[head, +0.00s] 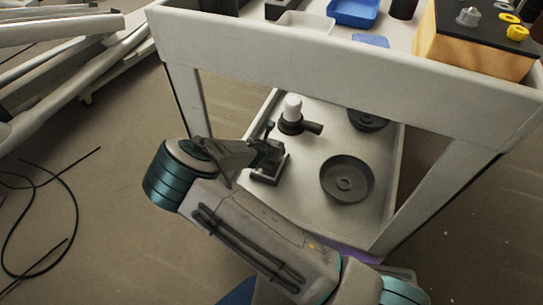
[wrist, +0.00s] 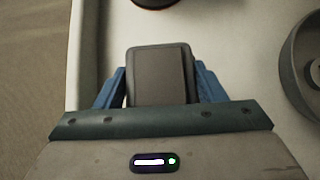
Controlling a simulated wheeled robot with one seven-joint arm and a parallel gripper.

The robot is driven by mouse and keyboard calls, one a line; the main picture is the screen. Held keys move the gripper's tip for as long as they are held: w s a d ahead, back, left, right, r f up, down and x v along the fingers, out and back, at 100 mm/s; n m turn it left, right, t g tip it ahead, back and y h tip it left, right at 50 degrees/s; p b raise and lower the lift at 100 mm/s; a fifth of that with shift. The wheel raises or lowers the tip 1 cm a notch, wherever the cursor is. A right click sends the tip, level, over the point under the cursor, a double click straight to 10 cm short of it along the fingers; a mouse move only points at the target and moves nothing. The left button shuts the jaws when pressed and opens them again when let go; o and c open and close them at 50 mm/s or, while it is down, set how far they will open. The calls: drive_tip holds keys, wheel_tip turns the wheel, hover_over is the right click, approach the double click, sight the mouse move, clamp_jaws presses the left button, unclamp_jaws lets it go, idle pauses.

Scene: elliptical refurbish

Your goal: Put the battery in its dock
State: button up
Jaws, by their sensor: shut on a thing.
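A dark grey block, which looks like the battery (wrist: 160,75), sits between the two blue fingers of my gripper (wrist: 160,88) in the wrist view. The fingers are shut on its sides. In the head view my gripper (head: 265,150) reaches into the cart over the left part of its lower shelf, with the dark block (head: 270,172) at its end. I cannot tell whether the block touches the shelf. I cannot pick out the dock with certainty in either view.
On the white lower shelf (head: 318,215) stand a dark holder with a white cylinder (head: 293,106), a round dark dish (head: 347,178) and another dark disc (head: 368,120). The cart's upper rim (head: 330,62) and legs frame the opening. Trays and an orange-sided box (head: 470,55) stand on top.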

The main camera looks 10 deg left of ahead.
wheel_tip(320, 180, down, 4)
drive_tip(key=shift+r+b, duration=0.25)
drive_tip(key=shift+b, duration=0.7)
drive_tip(key=o, duration=1.1)
drive_tip(key=shift+f, duration=0.1)
drive_tip(key=p+v, duration=0.5)
drive_tip(key=v, duration=0.7)
